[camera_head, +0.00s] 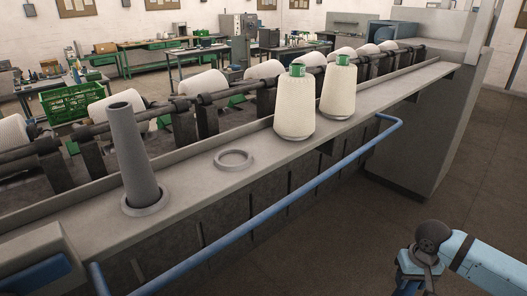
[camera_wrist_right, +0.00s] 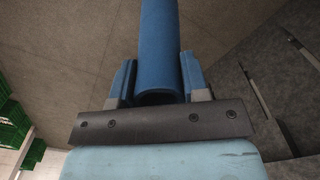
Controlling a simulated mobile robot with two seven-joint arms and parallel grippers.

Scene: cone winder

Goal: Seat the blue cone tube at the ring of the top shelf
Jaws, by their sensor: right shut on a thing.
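The blue cone tube (camera_wrist_right: 160,45) is between the two fingers of my right gripper (camera_wrist_right: 158,85) in the right wrist view. The gripper is shut on it, and the tube extends away beyond the fingers. In the head view my right arm is at the lower right, in front of the machine and apart from the shelf. The top shelf (camera_head: 190,190) runs diagonally across the machine. An empty grey ring (camera_head: 233,166) lies on it, between a grey cone tube and the cream cones. My left gripper is not in view.
A grey cone tube (camera_head: 131,150) stands upright in a ring left of the empty one. Two cream yarn cones (camera_head: 295,105) (camera_head: 338,90) stand to the right. A blue rail (camera_head: 270,210) runs along the shelf's front. Winding bars and more cones are behind.

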